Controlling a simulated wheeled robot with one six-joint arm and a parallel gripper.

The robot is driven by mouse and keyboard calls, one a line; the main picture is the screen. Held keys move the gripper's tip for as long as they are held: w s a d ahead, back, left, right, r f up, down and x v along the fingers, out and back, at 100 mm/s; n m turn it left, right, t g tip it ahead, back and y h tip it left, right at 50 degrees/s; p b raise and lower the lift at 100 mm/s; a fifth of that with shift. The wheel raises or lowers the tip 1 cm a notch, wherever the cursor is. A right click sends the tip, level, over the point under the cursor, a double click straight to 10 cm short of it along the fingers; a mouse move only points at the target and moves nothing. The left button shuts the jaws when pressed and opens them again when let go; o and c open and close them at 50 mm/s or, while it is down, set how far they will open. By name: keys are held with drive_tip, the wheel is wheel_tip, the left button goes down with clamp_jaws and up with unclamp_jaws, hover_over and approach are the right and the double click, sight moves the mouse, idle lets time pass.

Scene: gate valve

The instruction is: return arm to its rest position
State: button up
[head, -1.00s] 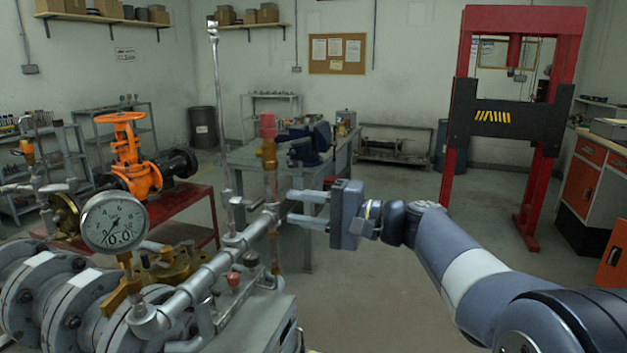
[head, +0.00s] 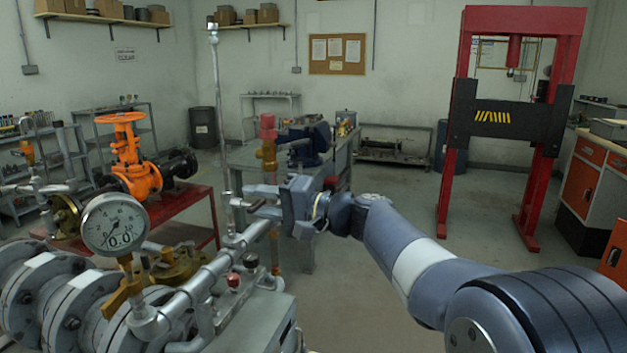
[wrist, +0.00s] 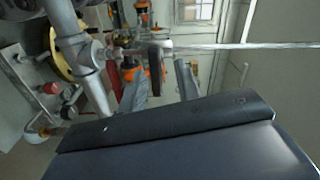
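My gripper (head: 262,200) is at the left end of my outstretched arm, pointing left, close to the upright copper pipe with the red cap (head: 267,122). In the wrist view, the two fingers of my gripper (wrist: 161,78) stand apart, with nothing seen held between them. I cannot tell from the head view whether the fingers touch the pipe.
A silver pipe run (head: 205,275) with a pressure gauge (head: 114,223) fills the lower left. An orange gate valve (head: 130,160) stands on a red table. A red press frame (head: 546,180) stands at the right. Open floor lies between the bench and the press.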

drive_tip(key=n, duration=0.4)
drive_tip(key=shift+s+r+n, duration=0.1)
drive_tip(key=shift+r+n, duration=0.15)
drive_tip(key=shift+n, duration=0.05)
idle(0.4)
